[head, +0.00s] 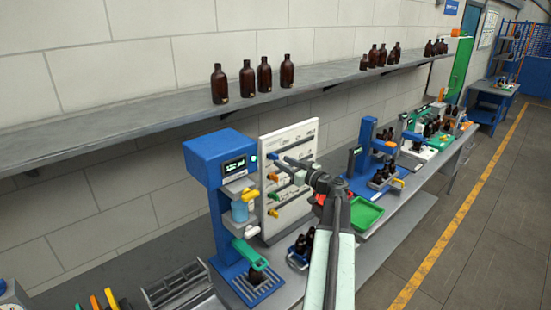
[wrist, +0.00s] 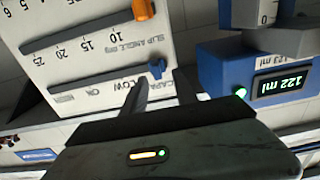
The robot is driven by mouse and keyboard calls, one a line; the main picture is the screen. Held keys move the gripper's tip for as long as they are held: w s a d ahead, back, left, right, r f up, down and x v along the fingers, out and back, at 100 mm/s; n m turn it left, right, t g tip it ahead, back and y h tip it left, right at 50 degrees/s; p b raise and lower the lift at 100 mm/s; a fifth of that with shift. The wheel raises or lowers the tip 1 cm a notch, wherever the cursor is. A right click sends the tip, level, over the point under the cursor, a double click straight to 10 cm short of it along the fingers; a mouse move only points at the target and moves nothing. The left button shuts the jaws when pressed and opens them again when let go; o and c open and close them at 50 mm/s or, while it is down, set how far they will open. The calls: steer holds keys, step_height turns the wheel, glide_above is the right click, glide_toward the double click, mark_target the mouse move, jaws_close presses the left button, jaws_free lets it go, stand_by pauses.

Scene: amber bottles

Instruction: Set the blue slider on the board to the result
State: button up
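The white board (head: 302,211) stands upright behind my gripper (head: 287,162). Its blue slider (head: 272,157) is on the top row, at the left end. In the wrist view, which is upside down, the blue slider (wrist: 157,69) is at the right end of the capacity row, past the LOW and OK marks. My gripper (wrist: 160,83) is open, with one fingertip on either side of the slider in the picture; I cannot tell whether they touch it. A blue machine (head: 203,160) stands left of the board; its display (wrist: 282,86) reads 122 ml, with a green light beside it.
An orange slider (wrist: 143,9) is on the slip angle row of the board. Green and yellow sliders are on lower rows. A shelf with amber bottles (head: 287,71) runs above. A green tray (head: 366,215) and another blue station (head: 365,150) are to the right.

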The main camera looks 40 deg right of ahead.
mark_target(276, 157)
steer(key=w, duration=0.5)
steer(key=shift+w+d, duration=0.3)
steer(key=shift+d, duration=0.1)
steer(key=shift+f, duration=0.1)
jaws_close()
stand_by(0.8)
